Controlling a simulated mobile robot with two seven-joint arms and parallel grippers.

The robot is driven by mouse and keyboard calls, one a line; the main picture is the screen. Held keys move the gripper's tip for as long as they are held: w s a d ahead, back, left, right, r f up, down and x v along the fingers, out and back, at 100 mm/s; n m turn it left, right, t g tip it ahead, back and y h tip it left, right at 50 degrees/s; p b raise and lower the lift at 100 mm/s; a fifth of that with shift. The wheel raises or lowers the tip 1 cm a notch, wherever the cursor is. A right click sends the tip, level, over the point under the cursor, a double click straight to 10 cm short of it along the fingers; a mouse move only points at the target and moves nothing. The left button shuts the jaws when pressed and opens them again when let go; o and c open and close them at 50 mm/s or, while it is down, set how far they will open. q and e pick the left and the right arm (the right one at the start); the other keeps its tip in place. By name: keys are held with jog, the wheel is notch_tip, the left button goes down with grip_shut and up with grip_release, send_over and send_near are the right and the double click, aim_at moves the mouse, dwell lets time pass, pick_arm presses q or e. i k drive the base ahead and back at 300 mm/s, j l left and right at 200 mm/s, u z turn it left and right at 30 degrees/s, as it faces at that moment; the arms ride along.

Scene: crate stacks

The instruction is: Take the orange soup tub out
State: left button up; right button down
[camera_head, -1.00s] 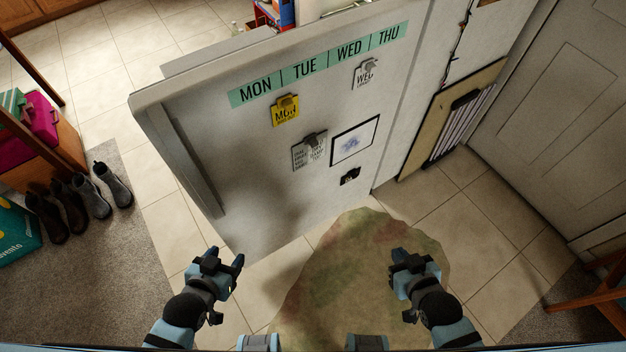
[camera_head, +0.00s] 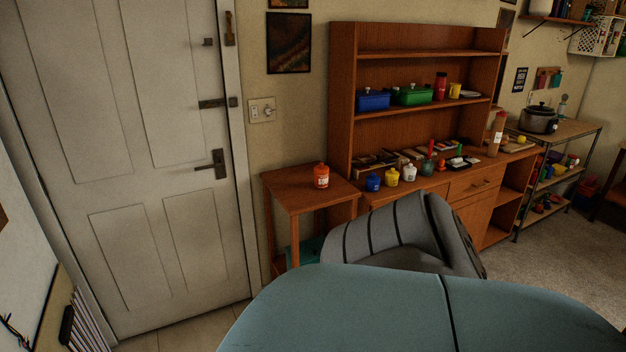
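An orange tub (camera_head: 321,176) with a pale label stands upright on a small wooden side table (camera_head: 283,186), near its right side. It looks like a lidded jar, and its label is too small to read from here. Neither of my grippers shows in the head view now.
A white door (camera_head: 140,160) is at left. A wooden hutch (camera_head: 341,95) right of the side table holds several jars and dishes. A teal box (camera_head: 306,250) is under the table. Large grey (camera_head: 385,240) and teal (camera_head: 400,310) rounded shapes, unclear, block the lower view.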

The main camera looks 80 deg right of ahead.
aim_at(321, 180)
jog(key=z, duration=2.55)
jog(key=i+j+z, duration=0.15)
jog(key=i+j, duration=0.55)
jog(key=i+j+z, duration=0.15)
jog(key=i+j, duration=0.45)
jog(key=j, duration=0.25)
